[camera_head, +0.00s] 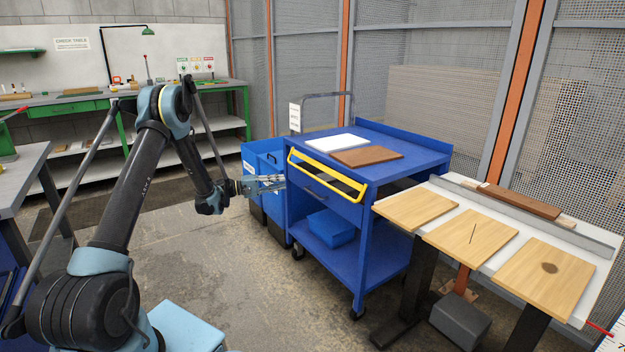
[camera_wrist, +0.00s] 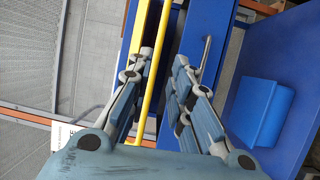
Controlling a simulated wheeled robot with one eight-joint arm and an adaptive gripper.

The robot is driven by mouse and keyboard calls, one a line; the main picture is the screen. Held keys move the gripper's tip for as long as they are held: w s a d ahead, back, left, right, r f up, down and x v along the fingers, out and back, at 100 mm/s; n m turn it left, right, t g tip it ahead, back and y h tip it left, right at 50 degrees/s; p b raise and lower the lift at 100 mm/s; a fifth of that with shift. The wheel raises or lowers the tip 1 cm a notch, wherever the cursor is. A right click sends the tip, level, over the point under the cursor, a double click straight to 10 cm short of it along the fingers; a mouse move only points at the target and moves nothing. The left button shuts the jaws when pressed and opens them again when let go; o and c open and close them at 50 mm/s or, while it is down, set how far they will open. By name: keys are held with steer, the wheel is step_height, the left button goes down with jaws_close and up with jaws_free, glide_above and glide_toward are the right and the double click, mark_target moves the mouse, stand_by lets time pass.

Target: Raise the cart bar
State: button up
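The yellow cart bar (camera_head: 325,178) is a long frame across the upper front of the blue cart (camera_head: 372,232), above and in front of its drawer. It slopes down to the right in the head view. My gripper (camera_head: 283,182) is at the bar's left end, close to the cart front. In the wrist view my gripper (camera_wrist: 168,48) has its fingers apart. The yellow bar (camera_wrist: 157,75) runs lengthwise between them in that picture. I cannot tell whether it touches a finger or lies beyond the fingertips.
A white board (camera_head: 338,143) and a brown board (camera_head: 367,156) lie on the cart top. A blue box (camera_head: 331,229) sits on its lower shelf. Blue bins (camera_head: 262,160) stand behind my gripper. A table with wooden boards (camera_head: 470,236) is close on the right.

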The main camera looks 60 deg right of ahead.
mark_target(313, 177)
steer(key=x, duration=1.5)
steer(key=shift+s+d, duration=0.25)
steer(key=shift+s, duration=0.05)
jaws_close()
